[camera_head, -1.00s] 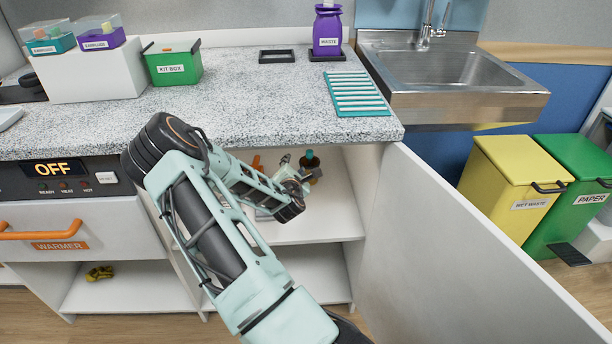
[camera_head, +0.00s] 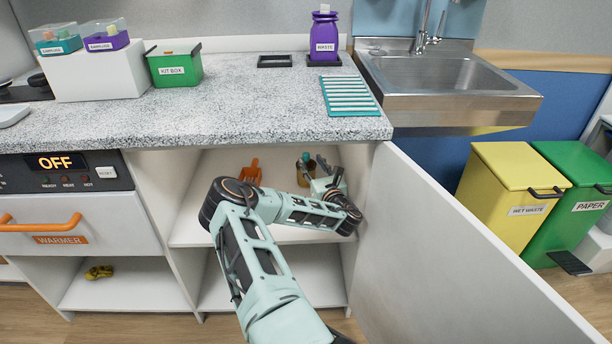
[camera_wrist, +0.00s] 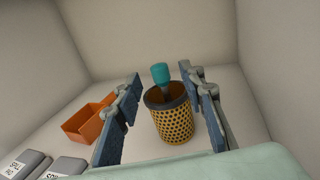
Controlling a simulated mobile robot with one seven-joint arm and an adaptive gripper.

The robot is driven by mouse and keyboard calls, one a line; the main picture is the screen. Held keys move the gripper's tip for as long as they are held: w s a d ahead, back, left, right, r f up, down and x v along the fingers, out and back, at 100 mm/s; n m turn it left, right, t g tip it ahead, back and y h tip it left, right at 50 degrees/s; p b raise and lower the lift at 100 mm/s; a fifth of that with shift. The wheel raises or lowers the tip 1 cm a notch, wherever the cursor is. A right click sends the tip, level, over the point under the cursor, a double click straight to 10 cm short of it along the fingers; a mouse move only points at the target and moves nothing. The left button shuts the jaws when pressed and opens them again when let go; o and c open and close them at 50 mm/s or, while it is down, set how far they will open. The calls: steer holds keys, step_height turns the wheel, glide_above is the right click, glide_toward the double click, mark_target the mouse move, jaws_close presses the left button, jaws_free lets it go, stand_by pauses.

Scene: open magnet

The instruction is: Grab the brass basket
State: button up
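The brass basket (camera_wrist: 173,124) is a round, perforated, yellow cup standing upright on the cupboard shelf. A teal-handled tool (camera_wrist: 161,76) sticks up out of it. In the head view the basket (camera_head: 302,174) shows small inside the open cupboard, partly covered by my gripper. My gripper (camera_wrist: 160,78) is open in the wrist view, with one blue-grey finger on each side of the basket in the picture. No finger visibly touches the basket. In the head view my gripper (camera_head: 325,170) is inside the cupboard, beside the basket.
An orange scoop-like bin (camera_wrist: 88,122) stands left of the basket; it also shows in the head view (camera_head: 251,172). Grey labelled boxes (camera_wrist: 52,168) lie at the lower left. Cupboard walls close in the sides and back. The open white door (camera_head: 430,240) stands at the right.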

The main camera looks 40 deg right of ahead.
mark_target(307, 158)
steer(key=b+x, duration=0.1)
steer(key=x, duration=0.3)
steer(key=shift+w+f+b, duration=0.15)
steer(key=shift+b, duration=0.2)
steer(key=shift+w+d, duration=0.3)
steer(key=shift+w, duration=0.25)
steer(key=shift+c, duration=0.3)
jaws_close()
